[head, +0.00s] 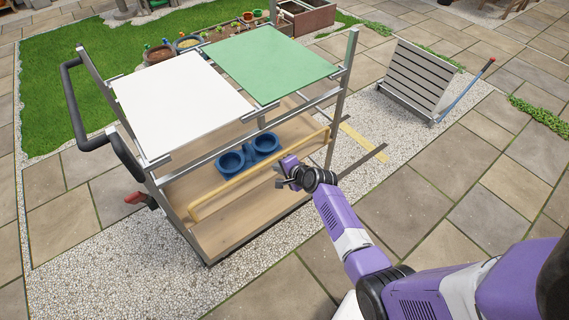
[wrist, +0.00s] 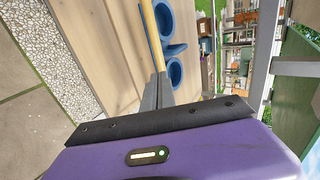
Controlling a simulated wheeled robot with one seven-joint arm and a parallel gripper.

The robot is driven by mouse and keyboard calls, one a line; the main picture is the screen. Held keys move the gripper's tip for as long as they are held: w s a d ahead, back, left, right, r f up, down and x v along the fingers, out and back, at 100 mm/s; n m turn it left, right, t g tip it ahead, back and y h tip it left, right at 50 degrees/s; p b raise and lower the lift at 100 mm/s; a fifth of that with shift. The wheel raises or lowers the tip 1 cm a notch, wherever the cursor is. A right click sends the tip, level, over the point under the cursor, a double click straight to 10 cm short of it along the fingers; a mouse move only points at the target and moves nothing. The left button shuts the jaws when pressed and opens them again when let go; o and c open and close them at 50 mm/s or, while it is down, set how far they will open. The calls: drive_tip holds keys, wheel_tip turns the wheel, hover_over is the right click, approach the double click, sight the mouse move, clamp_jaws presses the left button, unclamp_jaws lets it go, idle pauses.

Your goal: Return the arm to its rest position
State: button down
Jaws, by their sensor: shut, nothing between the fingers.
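My gripper (head: 279,175) is at the front of the trolley, close to the wooden rail (head: 213,205) along the lower shelf's edge. In the wrist view its dark fingers (wrist: 157,77) are together with nothing between them. The fingertips appear over or near the rail (wrist: 148,35); I cannot tell whether they touch it. My purple arm stretches from the lower right of the head view to the trolley.
A blue holder with two round cups (head: 249,150) stands on the lower wooden shelf (head: 240,228), behind the rail. Above are a white panel (head: 180,100) and a green panel (head: 270,62). A slatted rack (head: 418,75) stands right on gravel. Paving at right is clear.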

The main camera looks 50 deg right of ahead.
drive_tip(key=s+r, duration=0.3)
drive_tip(key=r, duration=0.2)
drive_tip(key=shift+a+p, duration=0.3)
drive_tip(key=shift+a, duration=0.15)
drive_tip(key=shift+r, duration=0.1)
wheel_tip(320, 180, up, 7)
drive_tip(key=d+n+t+h, duration=0.2)
drive_tip(key=n, duration=0.2)
drive_tip(key=s+a+r+n+t+h, duration=0.1)
drive_tip(key=s+a+r+n, duration=0.2)
drive_tip(key=s+a+n, duration=0.1)
drive_tip(key=s+a+r+n+y+b, duration=0.1)
drive_tip(key=s+a+r+n+y, duration=0.2)
drive_tip(key=s+a, duration=0.9)
drive_tip(key=s+a+r+n+t+y+b, duration=0.1)
drive_tip(key=s+a+r+n+y, duration=0.2)
drive_tip(key=s+a+r+n, duration=0.5)
drive_tip(key=s+a+n, duration=0.2)
drive_tip(key=s+a, duration=0.3)
drive_tip(key=s, duration=0.2)
drive_tip(key=shift+s+r+t, duration=0.25)
drive_tip(key=shift+s+t, duration=0.05)
drive_tip(key=shift+s, duration=0.05)
